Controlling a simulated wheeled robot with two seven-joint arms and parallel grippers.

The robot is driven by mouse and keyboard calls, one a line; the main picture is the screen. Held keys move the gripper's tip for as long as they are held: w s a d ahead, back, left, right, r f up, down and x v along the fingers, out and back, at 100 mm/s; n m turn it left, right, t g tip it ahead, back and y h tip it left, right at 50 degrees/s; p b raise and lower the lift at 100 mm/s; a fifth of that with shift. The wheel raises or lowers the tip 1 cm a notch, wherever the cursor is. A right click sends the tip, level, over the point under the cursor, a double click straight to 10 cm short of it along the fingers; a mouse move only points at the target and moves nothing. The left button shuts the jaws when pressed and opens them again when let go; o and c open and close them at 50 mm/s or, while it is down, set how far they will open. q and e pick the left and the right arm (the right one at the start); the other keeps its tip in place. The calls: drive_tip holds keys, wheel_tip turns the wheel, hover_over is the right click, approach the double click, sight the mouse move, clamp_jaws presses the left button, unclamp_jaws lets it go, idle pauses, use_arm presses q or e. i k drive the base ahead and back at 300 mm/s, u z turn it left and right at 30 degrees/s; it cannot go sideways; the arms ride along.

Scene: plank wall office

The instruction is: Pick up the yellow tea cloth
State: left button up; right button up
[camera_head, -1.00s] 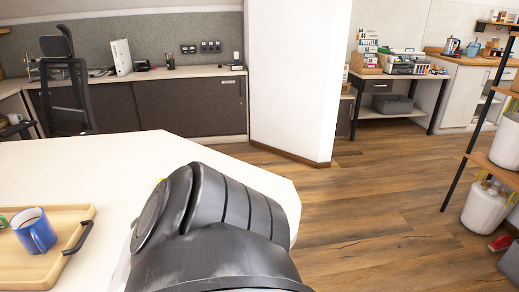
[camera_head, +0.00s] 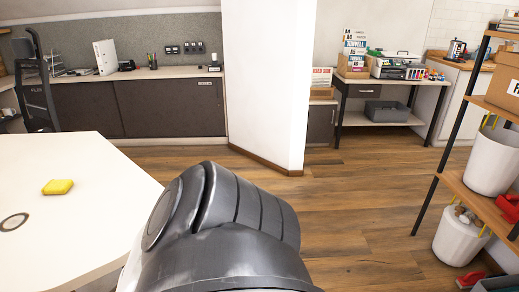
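A small yellow block-like item (camera_head: 57,187) lies on the white table at the left. It looks like a folded cloth, but it is too small to tell for sure that it is the tea cloth. A dark grey link of my own arm fills the bottom middle of the view, to the right of the yellow item and apart from it in the picture. Neither of my grippers shows.
A white wall end (camera_head: 265,80) stands ahead. A shelf rack (camera_head: 455,182) with white bins is at the right. Wooden floor (camera_head: 370,215) lies open between table and rack.

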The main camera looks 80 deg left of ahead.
sight(61, 187)
drive_tip(key=u, duration=2.35)
